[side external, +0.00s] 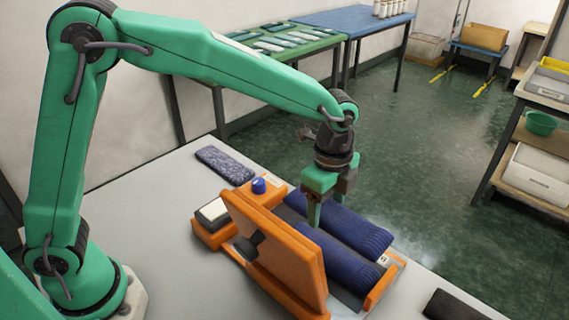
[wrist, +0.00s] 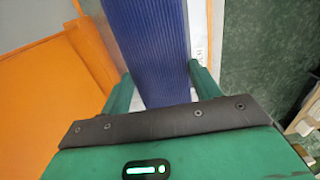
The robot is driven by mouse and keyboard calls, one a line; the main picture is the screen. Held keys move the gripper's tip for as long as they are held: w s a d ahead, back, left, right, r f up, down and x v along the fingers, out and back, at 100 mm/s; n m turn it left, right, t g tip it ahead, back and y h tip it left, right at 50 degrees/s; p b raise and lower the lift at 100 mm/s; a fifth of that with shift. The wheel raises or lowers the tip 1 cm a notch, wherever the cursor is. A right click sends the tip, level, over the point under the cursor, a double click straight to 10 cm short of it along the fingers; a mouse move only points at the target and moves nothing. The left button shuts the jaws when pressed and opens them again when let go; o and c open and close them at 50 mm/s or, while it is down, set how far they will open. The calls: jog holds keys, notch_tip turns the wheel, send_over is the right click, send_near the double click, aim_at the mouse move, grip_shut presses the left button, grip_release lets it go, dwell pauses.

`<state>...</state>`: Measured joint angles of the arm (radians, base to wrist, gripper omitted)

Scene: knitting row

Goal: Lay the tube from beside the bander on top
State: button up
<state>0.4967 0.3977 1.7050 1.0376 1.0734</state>
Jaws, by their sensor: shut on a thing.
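Two dark blue knitted tubes lie side by side at the orange bander, a farther one (side external: 362,232) and a nearer one (side external: 350,272). My gripper (side external: 318,215) points down at their back ends, close to the bander's upright orange panel (side external: 283,250). In the wrist view a ribbed blue tube (wrist: 150,45) lies between the two fingers of my gripper (wrist: 162,88), and they are shut on it. The side view does not clearly show which tube this is. The panel hides part of the nearer tube.
A grey speckled tube (side external: 225,165) lies flat on the pale table (side external: 150,190). A blue knob (side external: 259,186) sits on the bander's back left part. A dark flat piece (side external: 452,305) lies at the front right. Green and blue tables stand behind, and a shelf stands right.

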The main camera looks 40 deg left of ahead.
jog(key=shift+f, duration=4.85)
jog(key=o, duration=0.9)
jog(key=shift+f, duration=0.1)
jog(key=shift+o, duration=0.2)
notch_tip(320, 180, up, 12)
jog(key=shift+r, duration=0.1)
